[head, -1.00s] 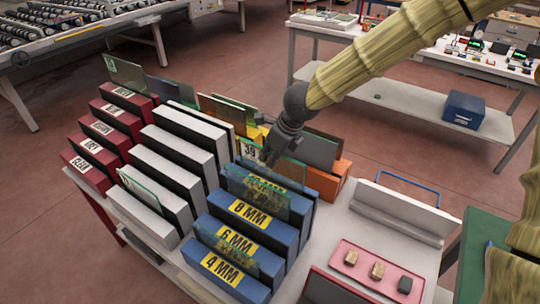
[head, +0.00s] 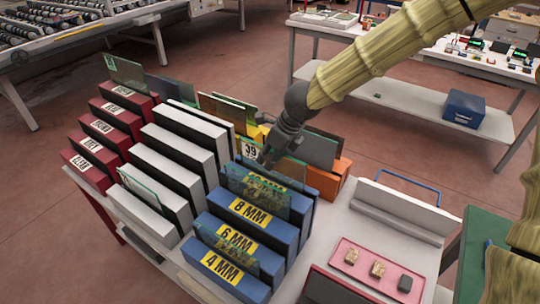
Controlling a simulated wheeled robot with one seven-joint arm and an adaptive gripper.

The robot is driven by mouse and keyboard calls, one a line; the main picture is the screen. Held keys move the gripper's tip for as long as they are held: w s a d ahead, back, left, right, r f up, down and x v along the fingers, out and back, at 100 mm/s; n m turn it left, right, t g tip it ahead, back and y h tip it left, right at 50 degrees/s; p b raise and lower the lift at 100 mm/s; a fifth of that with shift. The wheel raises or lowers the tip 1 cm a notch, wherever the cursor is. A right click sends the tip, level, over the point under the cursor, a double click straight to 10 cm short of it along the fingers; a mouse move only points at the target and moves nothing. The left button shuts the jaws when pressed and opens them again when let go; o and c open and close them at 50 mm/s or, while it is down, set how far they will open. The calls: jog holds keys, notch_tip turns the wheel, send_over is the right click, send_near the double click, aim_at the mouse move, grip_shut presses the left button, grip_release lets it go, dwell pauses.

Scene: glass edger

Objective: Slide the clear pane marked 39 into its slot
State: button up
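The clear pane marked 39 (head: 249,149) shows a white label with dark figures. It is near the back of the row of blue slotted blocks (head: 237,232), which carry yellow labels such as 4 MM, 6 MM and 8 MM. My gripper (head: 264,159) points down and to the left, right beside the pane's label. The fingertips are small and dark against the glass. I cannot tell whether they are shut on the pane. The pane's lower edge is hidden behind the blocks and another pane (head: 256,190) standing in front.
Red blocks (head: 85,163) with white labels and white blocks (head: 165,162) stand to the left, some holding panes. Orange blocks (head: 325,180) and a dark pane (head: 318,150) stand just right of my gripper. A pink tray (head: 360,282) with small blocks lies at front right.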

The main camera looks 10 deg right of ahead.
jog(key=v, duration=1.2)
jog(key=shift+w, duration=0.1)
